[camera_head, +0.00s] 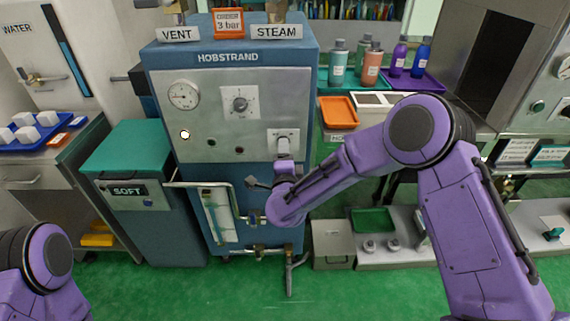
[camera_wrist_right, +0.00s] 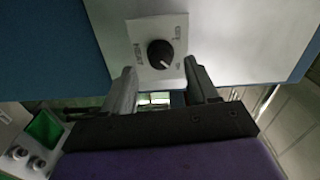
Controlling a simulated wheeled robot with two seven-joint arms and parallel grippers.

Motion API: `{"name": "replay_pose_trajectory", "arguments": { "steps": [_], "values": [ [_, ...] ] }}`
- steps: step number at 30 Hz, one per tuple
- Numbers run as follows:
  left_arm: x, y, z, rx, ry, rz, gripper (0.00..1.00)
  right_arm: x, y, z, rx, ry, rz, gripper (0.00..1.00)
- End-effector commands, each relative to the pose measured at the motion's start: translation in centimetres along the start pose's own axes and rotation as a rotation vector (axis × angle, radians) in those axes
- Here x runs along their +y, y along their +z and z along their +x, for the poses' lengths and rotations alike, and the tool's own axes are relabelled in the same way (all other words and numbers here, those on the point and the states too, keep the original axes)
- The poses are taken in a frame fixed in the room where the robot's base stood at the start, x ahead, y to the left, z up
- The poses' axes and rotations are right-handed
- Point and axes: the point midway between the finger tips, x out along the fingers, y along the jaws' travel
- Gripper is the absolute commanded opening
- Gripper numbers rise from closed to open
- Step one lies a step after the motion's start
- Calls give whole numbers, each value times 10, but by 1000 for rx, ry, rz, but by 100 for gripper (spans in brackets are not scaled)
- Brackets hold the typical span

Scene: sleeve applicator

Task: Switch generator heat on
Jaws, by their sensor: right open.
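The generator (camera_head: 230,60) is a blue cabinet marked HOBSTRAND with a grey front panel. A white switch plate (camera_head: 273,134) sits at the panel's lower right, partly hidden by my right gripper (camera_head: 283,149). In the right wrist view, a black rotary knob (camera_wrist_right: 160,53) sits on a white plate (camera_wrist_right: 142,30). Contact cannot be told. My left gripper is out of view.
Another knob (camera_head: 240,102), a round gauge (camera_head: 184,95) and a lit lamp (camera_head: 185,134) are on the panel. A pipe and sight glass (camera_head: 217,215) stand out below it. A teal-topped SOFT cabinet (camera_head: 128,147) is at the left; bottles (camera_head: 338,65) stand behind right.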

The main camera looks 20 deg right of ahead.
Motion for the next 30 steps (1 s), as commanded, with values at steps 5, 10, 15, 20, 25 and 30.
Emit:
{"name": "replay_pose_trajectory", "arguments": {
  "steps": [5, 10, 15, 20, 25, 30],
  "values": [
    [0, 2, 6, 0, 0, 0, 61, 1, 1, -45, -3, 0, -1, 59],
    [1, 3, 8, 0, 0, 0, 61, 1, 0, -71, -1, 2, -1, 59],
    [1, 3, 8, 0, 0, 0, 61, 1, 0, -77, 0, 1, -1, 59],
    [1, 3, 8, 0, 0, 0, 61, 0, 0, -77, 0, 1, 0, 59],
    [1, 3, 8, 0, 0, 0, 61, 1, 0, -77, 0, 1, -1, 59],
    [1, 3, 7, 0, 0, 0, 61, 39, 7, -92, -137, 116, -288, 59]
  ]
}}
